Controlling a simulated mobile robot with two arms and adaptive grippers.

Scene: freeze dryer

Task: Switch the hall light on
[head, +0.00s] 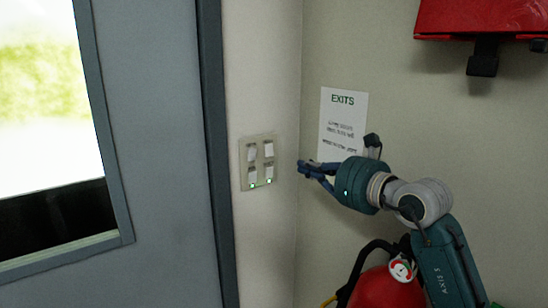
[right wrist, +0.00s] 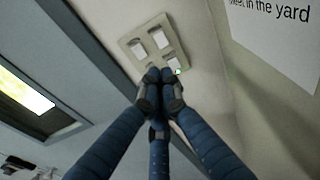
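A pale switch plate (head: 260,165) with several white rocker switches is on the narrow wall beside the grey door. Two small green lights glow along its lower edge. The plate also shows in the right wrist view (right wrist: 151,52), where my fingertips hide its lower part. My right gripper (head: 303,168) is just right of the plate in the head view. In the right wrist view its fingers (right wrist: 159,79) are together with nothing between them, pointing at the plate. I cannot tell whether they touch it. The switches carry no readable labels. My left gripper is not in view.
A grey door (head: 160,120) with a window stands at the left. An EXITS notice (head: 343,105) hangs on the right wall.

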